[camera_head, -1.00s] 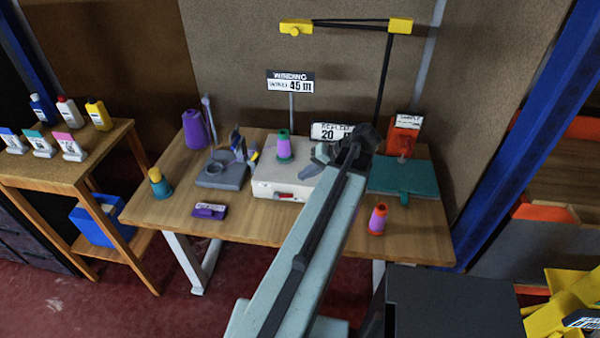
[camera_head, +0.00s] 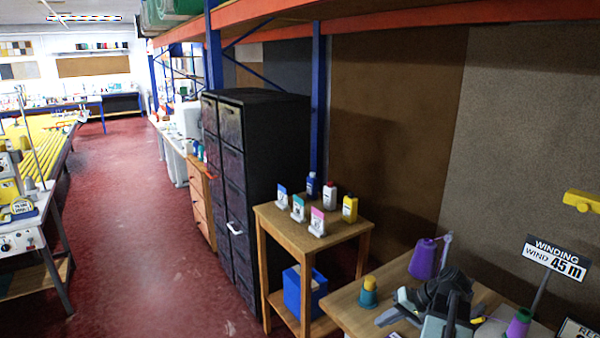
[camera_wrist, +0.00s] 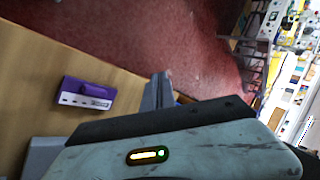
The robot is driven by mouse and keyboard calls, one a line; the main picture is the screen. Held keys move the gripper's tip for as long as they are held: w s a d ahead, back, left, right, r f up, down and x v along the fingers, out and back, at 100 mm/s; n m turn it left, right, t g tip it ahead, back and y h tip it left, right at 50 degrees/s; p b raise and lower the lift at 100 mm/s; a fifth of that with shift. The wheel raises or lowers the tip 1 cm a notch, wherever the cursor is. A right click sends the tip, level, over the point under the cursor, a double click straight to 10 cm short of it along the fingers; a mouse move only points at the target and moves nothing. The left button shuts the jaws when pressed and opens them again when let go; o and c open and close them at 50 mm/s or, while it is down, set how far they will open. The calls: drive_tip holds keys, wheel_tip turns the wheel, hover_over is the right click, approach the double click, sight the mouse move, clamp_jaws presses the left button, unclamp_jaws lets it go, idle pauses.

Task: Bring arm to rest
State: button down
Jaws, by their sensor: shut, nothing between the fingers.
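My gripper (camera_head: 443,290) shows in the head view as a dark shape over the left part of the wooden winding table (camera_head: 355,300). It is shut, with nothing held, though its fingertips are hard to make out. It covers most of the grey winder behind it. The wrist view is largely filled by my own pale arm link with a lit indicator. A purple box with a label (camera_wrist: 88,95) lies on the table in that view, apart from my arm.
A purple cone (camera_head: 424,258) and a teal cone with a yellow top (camera_head: 369,291) stand on the table. A side table (camera_head: 285,230) holds several bottles and cards, with a blue bin (camera_head: 305,290) below. Dark drawers (camera_head: 262,150) stand behind. The red floor (camera_head: 150,230) is open at left.

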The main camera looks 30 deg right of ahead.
drive_tip(key=w+a+f+n+g, duration=0.15)
drive_tip(key=w+a, duration=0.25)
drive_tip(key=a, duration=0.5)
drive_tip(key=w+a+n+g, duration=0.2)
drive_tip(key=w+a, duration=0.3)
drive_tip(key=a, duration=0.3)
drive_tip(key=w+a+f+n+g, duration=0.15)
drive_tip(key=w+a, duration=0.25)
drive_tip(key=a, duration=0.5)
drive_tip(key=a+f+n+g+h, duration=0.2)
drive_tip(key=a+n+h, duration=0.15)
drive_tip(key=a, duration=1.45)
drive_tip(key=d, duration=0.1)
drive_tip(key=d+h, duration=0.1)
drive_tip(key=d, duration=0.2)
drive_tip(key=shift+s+f+m+t+h, duration=0.2)
drive_tip(key=shift+f+m+t+h, duration=0.1)
drive_tip(key=shift+m+t, duration=0.1)
drive_tip(key=c, duration=1.4)
unclamp_jaws()
drive_tip(key=shift+a, duration=0.1)
